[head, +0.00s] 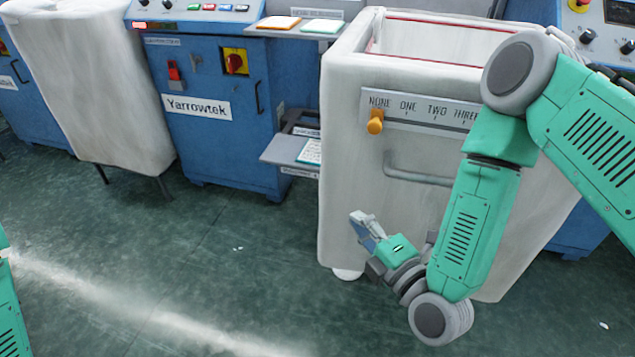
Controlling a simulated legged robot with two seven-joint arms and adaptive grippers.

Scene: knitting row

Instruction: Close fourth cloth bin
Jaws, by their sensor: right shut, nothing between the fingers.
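A white cloth bin (345,190) stands at centre right, its top open with a red line around the inside of the rim. Its front has a grey handle (418,178) and a label strip (415,106) reading NONE, ONE, TWO, THREE. An orange knob (376,122) sits below NONE. I cannot tell whether this is the fourth bin. My right gripper (362,222) is shut and empty, low in front of the bin's lower left front, below the handle. My right arm hides the bin's right front. Only a piece of my left arm shows at the left edge; its gripper is out of view.
Another white cloth bin (95,80) on dark legs stands at the left. A blue Yarrowtek machine (215,130) stands between the bins, with small shelves (290,150) holding cards.

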